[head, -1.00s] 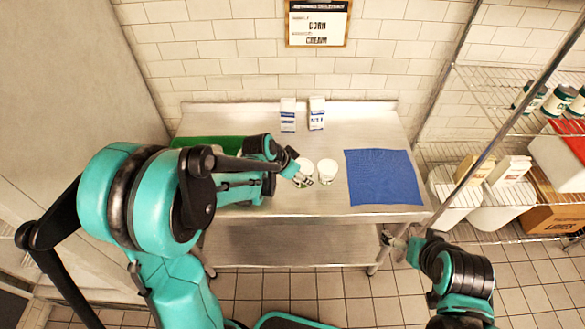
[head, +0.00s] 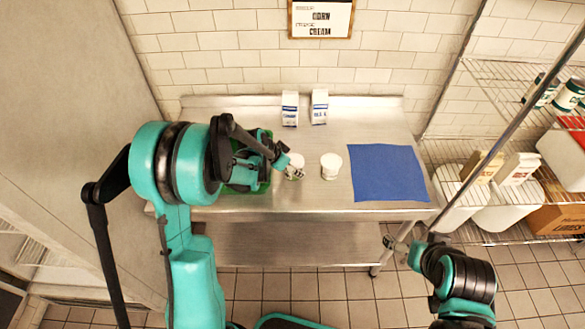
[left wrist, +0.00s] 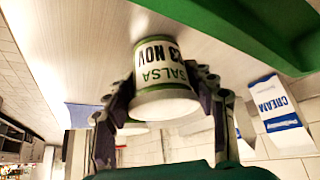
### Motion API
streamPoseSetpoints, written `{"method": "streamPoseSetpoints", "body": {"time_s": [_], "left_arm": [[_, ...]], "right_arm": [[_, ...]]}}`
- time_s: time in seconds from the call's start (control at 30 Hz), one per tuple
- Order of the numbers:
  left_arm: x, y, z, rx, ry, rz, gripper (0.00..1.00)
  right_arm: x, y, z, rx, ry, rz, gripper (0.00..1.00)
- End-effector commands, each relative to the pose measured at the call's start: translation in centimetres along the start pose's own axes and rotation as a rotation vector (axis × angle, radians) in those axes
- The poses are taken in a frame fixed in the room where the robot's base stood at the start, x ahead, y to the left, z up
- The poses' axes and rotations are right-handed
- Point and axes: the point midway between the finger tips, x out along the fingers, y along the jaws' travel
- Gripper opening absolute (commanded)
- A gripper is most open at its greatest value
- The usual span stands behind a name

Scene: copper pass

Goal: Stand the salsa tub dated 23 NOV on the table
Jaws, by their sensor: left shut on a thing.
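The salsa tub (head: 296,172) is white with a green band. In the left wrist view the tub (left wrist: 163,75) reads SALSA and what looks like 23 NOV, its first digit near the edge. That picture is upside down; the tub looks upright, lid away from the table. My left gripper (head: 289,167) is shut on it from both sides. I cannot tell whether its base touches the table (head: 300,200). A second white tub (head: 331,168) stands to its right, its label unreadable. My right gripper (head: 396,244) is low at the right, away from the tubs, its jaws unclear.
A green tray (head: 265,178) lies left of the held tub, partly behind my arm. A blue mat (head: 388,172) covers the table's right side. Two cartons (head: 290,110) (head: 320,107) stand at the back. A wire shelf (head: 510,130) is at the right.

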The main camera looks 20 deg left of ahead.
Motion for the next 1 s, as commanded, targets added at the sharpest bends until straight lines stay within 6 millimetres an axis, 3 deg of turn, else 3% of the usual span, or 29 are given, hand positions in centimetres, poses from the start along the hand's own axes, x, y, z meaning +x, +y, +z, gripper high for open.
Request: {"method": "streamPoseSetpoints", "body": {"time_s": [0.13,0.17,0.23,0.63,0.77,1.0], "left_arm": [[0.3,0.0,0.2,0.000,0.000,0.000,0.18],[0.3,0.0,0.1,0.000,0.000,0.000,0.61],[0.2,0.0,0.1,0.000,0.000,0.000,0.78],[-0.3,0.0,-0.1,0.000,0.000,0.000,0.78],[-2.3,0.0,-0.2,-0.002,0.000,-0.001,0.78],[-7.8,0.0,-0.2,-0.002,0.000,-0.002,0.78]], "right_arm": [[0.3,0.0,0.2,0.000,0.000,0.000,1.00],[0.2,0.0,0.2,0.000,0.000,0.000,1.00],[0.2,0.0,0.1,0.000,0.000,0.000,1.00],[-0.2,0.0,-0.1,0.000,0.000,0.000,1.00],[-0.8,0.0,-0.6,0.000,0.000,0.000,1.00],[-2.4,0.0,-1.7,0.000,0.000,0.000,1.00]]}}
